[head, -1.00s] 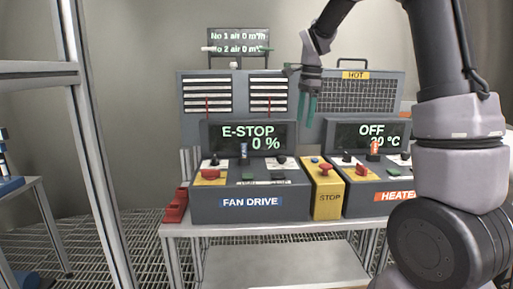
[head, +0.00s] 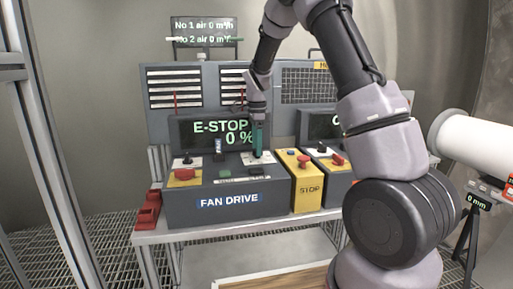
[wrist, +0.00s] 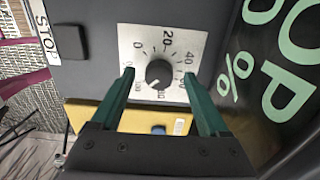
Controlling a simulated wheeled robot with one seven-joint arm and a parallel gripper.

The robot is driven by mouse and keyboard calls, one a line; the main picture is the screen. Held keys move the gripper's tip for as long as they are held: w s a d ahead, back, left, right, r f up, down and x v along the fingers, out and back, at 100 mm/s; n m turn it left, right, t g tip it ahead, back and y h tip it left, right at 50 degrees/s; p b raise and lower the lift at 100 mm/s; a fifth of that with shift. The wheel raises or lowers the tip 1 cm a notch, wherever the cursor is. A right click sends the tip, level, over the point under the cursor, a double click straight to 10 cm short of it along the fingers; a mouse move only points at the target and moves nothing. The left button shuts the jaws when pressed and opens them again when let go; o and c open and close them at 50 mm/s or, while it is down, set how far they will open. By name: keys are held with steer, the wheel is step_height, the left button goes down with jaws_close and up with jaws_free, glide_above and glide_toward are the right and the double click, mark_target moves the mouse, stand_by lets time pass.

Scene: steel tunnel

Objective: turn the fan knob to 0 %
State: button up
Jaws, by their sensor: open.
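The fan knob (wrist: 159,73) is black and round, on a white scale plate with numbers, in the middle of the wrist view. Its white pointer mark faces the lower edge of the picture, towards the high numbers; the exact reading is unclear. My gripper (wrist: 158,76) is open, with one green finger on each side of the knob and a gap to both. In the head view my gripper (head: 258,154) points down at the right part of the FAN DRIVE box (head: 235,205) and hides the knob. The fan display (head: 218,132) reads E-STOP, 0 %.
A red mushroom button (head: 184,174) sits on a yellow plate at the box's left. A yellow STOP box (head: 306,190) stands right of the fan drive, with the heater box (head: 338,186) beyond, partly behind my arm. Red blocks (head: 147,212) lie at the bench's left end.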

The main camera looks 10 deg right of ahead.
steer(key=shift+f, duration=0.35)
jaws_close()
